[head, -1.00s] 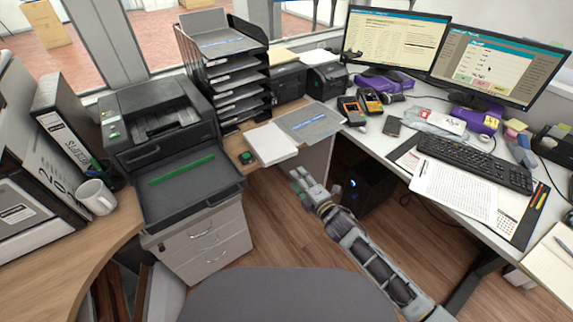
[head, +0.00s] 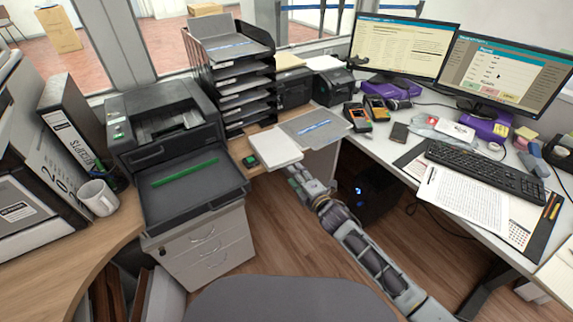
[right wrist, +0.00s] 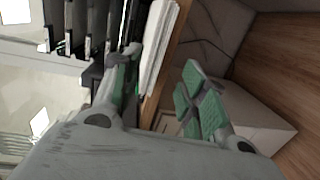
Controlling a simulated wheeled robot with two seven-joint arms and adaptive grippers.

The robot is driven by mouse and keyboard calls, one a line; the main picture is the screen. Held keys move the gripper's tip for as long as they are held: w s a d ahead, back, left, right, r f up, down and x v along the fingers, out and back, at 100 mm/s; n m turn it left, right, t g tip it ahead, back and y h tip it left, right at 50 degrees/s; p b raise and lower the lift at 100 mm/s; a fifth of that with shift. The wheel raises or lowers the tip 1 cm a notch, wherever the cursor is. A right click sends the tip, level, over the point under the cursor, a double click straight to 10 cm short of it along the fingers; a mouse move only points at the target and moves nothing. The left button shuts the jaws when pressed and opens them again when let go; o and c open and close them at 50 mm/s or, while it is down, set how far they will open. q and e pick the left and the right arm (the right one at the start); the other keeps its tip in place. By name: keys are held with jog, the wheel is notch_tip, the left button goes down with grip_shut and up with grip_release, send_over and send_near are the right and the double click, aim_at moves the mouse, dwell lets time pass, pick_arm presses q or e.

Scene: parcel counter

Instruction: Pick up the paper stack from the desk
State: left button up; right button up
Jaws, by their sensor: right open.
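The white paper stack (head: 275,146) lies on the wooden desk (head: 240,148), close to its front edge. My right gripper (head: 296,172) is open and empty just in front of the stack's near edge. In the right wrist view the stack (right wrist: 166,35) shows edge-on beyond the gap between the green-padded fingers (right wrist: 162,62). One finger is on the stack's upper side and the other is beyond the desk edge, lower down. I cannot tell whether either finger touches the paper. My left gripper is not in view.
A small black device with a green top (head: 250,161) lies left of the stack. A grey sheet (head: 314,128) lies to its right. A black tray tower (head: 235,80) stands behind and a printer (head: 170,135) at left. Open floor lies in front of the desk.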

aim_at(287, 163)
jog(key=shift+b+x, duration=0.35)
jog(key=shift+x, duration=0.65)
jog(key=shift+w+a+r, duration=0.1)
jog(key=shift+w+a, duration=0.3)
jog(key=shift+w, duration=0.25)
jog(key=shift+b+x, duration=0.35)
jog(key=shift+x, duration=0.7)
jog(key=shift+w+a+r, duration=0.15)
jog(key=shift+w+a, duration=0.15)
jog(key=shift+w, duration=0.25)
jog(key=shift+w+a, duration=0.1)
jog(key=shift+w, duration=0.05)
jog(key=shift+w+a, duration=0.1)
jog(key=shift+w, duration=0.05)
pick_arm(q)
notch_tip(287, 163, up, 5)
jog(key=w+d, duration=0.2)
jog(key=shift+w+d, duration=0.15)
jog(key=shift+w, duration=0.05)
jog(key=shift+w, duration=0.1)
pick_arm(e)
jog(key=shift+c, duration=0.4)
